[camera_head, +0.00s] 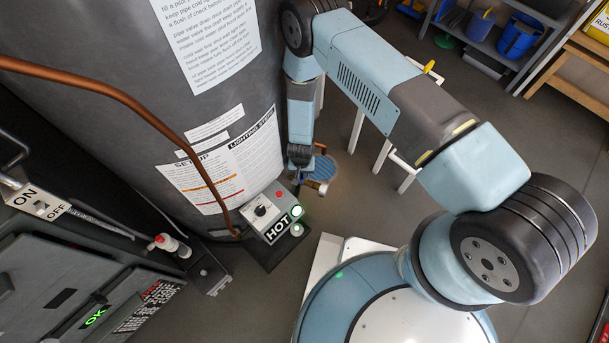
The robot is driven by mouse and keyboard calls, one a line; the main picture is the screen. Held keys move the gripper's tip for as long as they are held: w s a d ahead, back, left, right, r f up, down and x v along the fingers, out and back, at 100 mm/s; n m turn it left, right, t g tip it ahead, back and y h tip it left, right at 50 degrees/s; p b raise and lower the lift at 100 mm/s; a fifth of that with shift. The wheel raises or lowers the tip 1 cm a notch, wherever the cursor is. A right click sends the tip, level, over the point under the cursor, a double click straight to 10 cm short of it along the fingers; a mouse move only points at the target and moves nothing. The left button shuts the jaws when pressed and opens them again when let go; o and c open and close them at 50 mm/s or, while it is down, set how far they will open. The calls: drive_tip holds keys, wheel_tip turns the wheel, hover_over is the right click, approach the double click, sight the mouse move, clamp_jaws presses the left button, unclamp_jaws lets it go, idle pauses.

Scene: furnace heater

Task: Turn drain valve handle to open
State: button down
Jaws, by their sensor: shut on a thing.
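The large grey heater tank (110,100) fills the left of the camera_head view, with printed labels on its side. The drain valve (319,186) shows as a small brass-coloured fitting low beside the tank, right of the control box. My gripper (299,178) points down right at the valve, close against the tank. It is shut on the drain valve handle, which is mostly hidden by the fingers. The handle's exact angle is too small to tell. A round blue piece (324,168) shows just behind the valve, near floor level.
A control box (264,211) with a dial and "HOT" sign sits left of my gripper. A copper pipe (120,98) runs down the tank. White posts (382,155) stand right of the valve. Shelves (490,35) are at the back right; open floor lies before them.

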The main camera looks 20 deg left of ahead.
drive_tip(key=shift+n, duration=0.6)
drive_tip(key=n, duration=0.3)
drive_tip(key=shift+w+d+n, duration=0.25)
drive_tip(key=shift+n, duration=0.55)
drive_tip(key=shift+a, duration=0.1)
